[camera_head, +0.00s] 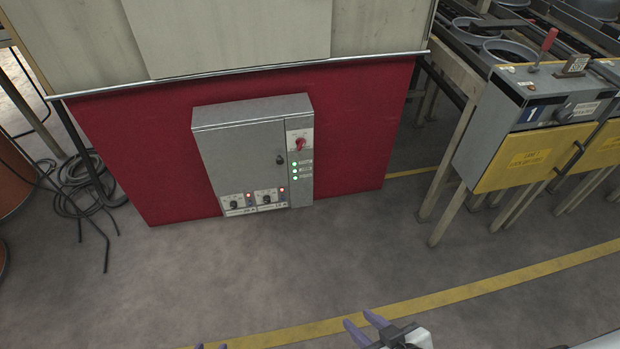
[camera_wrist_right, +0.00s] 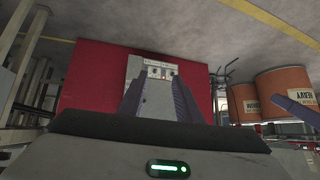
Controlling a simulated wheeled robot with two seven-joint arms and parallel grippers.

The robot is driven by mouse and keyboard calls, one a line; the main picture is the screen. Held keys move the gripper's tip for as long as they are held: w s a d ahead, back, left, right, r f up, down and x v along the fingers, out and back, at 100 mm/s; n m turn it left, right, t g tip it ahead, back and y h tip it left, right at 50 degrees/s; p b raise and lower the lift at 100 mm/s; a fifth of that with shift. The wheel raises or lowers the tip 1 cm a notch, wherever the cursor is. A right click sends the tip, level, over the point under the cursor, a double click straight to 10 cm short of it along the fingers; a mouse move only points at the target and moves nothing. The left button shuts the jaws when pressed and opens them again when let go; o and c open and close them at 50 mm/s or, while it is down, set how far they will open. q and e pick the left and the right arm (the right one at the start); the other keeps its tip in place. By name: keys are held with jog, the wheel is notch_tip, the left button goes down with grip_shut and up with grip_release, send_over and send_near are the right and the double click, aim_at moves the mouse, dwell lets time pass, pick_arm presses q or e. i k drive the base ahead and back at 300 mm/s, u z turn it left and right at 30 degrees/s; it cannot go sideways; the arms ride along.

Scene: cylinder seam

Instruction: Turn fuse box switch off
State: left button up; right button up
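The grey fuse box (camera_head: 245,150) is mounted on a red panel. Its red rotary switch (camera_head: 299,143) sits at the upper right of the front, above several lit green lights. The fuse box also shows upside down in the right wrist view (camera_wrist_right: 153,92), partly hidden behind my fingers. My right gripper (camera_head: 366,325) is low in the head view, below and right of the box, with its purple fingers apart and empty. Neither gripper touches the box.
The red panel (camera_head: 360,120) hangs under a pale cabinet. Two black knobs with red lights are low on the box front. A yellow-fronted console (camera_head: 525,158) stands at the right. Black cables (camera_head: 75,185) lie at the left. The floor (camera_head: 300,260) before the box is clear.

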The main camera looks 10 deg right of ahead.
aim_at(300, 142)
jog(key=u, duration=0.35)
jog(key=k, duration=0.3)
jog(key=z, duration=1.75)
jog(key=i, duration=0.85)
jog(key=u, duration=0.4)
jog(key=i, duration=0.95)
jog(key=u, duration=1.05)
